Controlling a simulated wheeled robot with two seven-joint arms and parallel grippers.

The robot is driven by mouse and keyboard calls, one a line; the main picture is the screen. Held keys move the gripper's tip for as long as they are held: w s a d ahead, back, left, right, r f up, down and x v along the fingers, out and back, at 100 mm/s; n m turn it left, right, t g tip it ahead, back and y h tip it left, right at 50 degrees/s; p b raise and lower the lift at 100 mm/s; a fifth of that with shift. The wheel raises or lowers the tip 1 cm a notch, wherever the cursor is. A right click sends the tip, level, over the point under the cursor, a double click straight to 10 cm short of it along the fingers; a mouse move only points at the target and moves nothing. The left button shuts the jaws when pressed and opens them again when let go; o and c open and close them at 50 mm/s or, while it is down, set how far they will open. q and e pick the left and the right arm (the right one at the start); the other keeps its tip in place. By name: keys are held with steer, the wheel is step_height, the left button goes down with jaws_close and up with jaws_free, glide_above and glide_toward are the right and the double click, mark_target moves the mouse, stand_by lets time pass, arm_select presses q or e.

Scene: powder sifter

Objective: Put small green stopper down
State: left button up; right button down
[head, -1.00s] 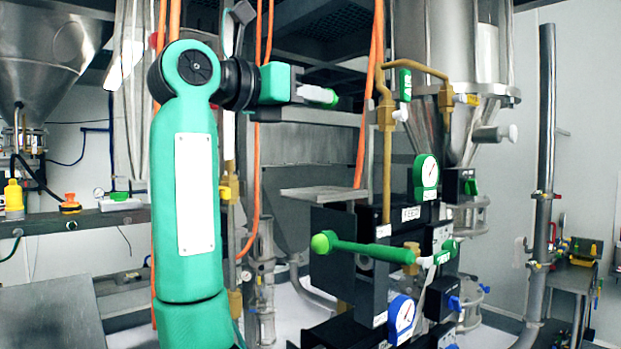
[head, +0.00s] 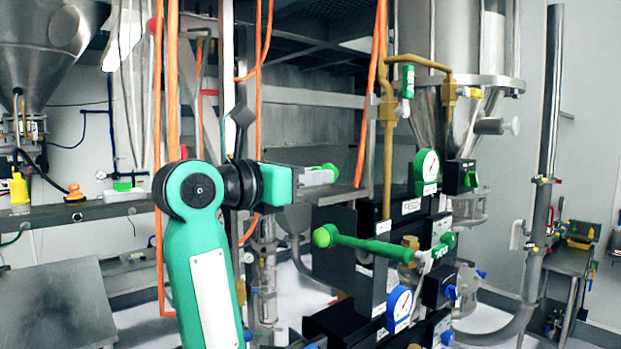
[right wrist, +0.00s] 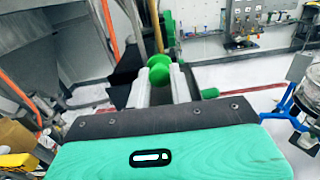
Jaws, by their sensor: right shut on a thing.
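My right gripper (head: 318,177) is in the middle of the head view, at the end of the teal arm, pointing right. It is shut on the small green stopper (head: 331,169), whose green end shows at the fingertips. In the right wrist view the stopper's round green end (right wrist: 159,70) sits between the two pale fingers of the right gripper (right wrist: 158,88). The stopper is held in the air, above and beside the black equipment block. The part of it inside the jaws is hidden. My left gripper is not in view.
A green lever (head: 365,245) sticks out just below my right gripper. A green-rimmed gauge (head: 427,167) and a brass pipe (head: 388,160) stand to the right. A grey side shelf (head: 60,306) is at lower left. A steel hopper (head: 45,40) hangs at upper left.

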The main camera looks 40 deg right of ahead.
steer(key=shift+d+f, duration=0.1)
steer(key=shift+f, duration=0.6)
steer(key=shift+f, duration=0.1)
steer(key=shift+f, duration=0.15)
steer(key=c, duration=1.3)
jaws_free()
steer(key=shift+o, duration=0.2)
